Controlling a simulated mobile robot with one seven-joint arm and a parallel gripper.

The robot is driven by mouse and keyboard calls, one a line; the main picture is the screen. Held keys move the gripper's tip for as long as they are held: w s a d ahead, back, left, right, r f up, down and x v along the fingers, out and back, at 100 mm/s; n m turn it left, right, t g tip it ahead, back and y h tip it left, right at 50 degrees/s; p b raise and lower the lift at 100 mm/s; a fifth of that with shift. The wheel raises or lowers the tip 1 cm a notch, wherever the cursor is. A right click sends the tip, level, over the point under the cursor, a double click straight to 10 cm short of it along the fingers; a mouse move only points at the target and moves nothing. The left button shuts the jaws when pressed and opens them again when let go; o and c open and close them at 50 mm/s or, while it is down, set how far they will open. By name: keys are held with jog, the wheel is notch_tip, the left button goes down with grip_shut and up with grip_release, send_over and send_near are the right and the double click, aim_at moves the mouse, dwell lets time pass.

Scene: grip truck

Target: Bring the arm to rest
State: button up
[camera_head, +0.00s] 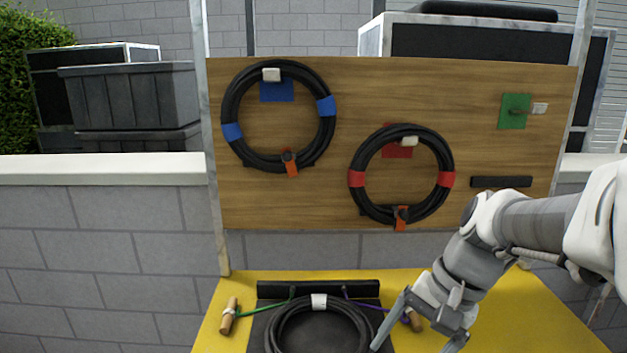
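My gripper (417,326) is low at the right of the lower middle, above the yellow bench. My arm reaches in from the right edge. The left finger is close to the right side of a black cable coil with a white band (319,301); I cannot tell whether they touch. The coil lies on a dark mat, its lower part cut off by the frame. A coil with blue bands (232,132) and a coil with red bands (447,179) hang on the wooden board.
The wooden board (480,85) stands behind the yellow bench (545,310). A green patch (514,111) with a peg bears no coil. Wooden handles with a green cord (262,312) and a purple cord (365,305) flank the coil. Dark cases stand behind a low wall.

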jog(key=s+d+r+n+t+h+p, duration=0.1)
jog(key=s+r+n+t+h+p, duration=0.3)
jog(key=s+r+n+t, duration=0.1)
jog(key=shift+s+r+n, duration=0.8)
jog(key=shift+r+n, duration=0.5)
jog(key=shift+r, duration=0.4)
